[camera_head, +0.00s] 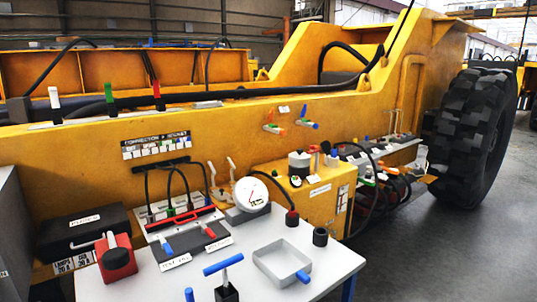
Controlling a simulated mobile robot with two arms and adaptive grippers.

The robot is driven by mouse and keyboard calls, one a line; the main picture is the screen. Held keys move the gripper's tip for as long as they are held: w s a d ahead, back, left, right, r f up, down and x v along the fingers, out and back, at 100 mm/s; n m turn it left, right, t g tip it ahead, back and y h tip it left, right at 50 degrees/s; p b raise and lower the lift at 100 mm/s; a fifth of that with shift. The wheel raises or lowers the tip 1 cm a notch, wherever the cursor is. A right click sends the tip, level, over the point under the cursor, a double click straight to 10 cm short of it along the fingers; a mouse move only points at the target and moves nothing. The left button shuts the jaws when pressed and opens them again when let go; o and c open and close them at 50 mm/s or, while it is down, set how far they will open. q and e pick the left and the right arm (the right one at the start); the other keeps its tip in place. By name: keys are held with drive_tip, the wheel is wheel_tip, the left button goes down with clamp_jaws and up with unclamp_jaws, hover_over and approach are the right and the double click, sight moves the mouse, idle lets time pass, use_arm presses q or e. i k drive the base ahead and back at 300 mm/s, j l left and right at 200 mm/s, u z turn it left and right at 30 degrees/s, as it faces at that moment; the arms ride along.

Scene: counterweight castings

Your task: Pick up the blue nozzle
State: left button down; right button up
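Several blue parts show, and I cannot tell for sure which is the blue nozzle. A blue fitting (308,125) sticks out from the yellow machine's side, beside an orange one. A blue-topped T-shaped piece (223,264) stands upright in a black block on the white table. A small blue piece (303,277) sits at the right edge of a grey tray. A blue-handled item (167,248) lies by a label on the dark mat. Another blue piece (189,294) is cut off at the bottom edge. Neither of my grippers is in view.
The white table (335,262) also holds a grey open tray (266,258), a round white gauge (251,194), a black cylinder (320,237) and a red device (117,262). A black case (83,229) stands at the left. The yellow machine (300,105) blocks the back.

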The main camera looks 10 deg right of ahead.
sight(333, 156)
drive_tip(key=i+l+u, duration=0.1)
drive_tip(key=l+u, duration=0.7)
drive_tip(key=l, duration=0.2)
drive_tip(key=l+u, duration=0.4)
drive_tip(key=l, duration=0.15)
drive_tip(key=l+u, duration=0.4)
drive_tip(key=k+l, duration=0.05)
drive_tip(key=l, duration=0.05)
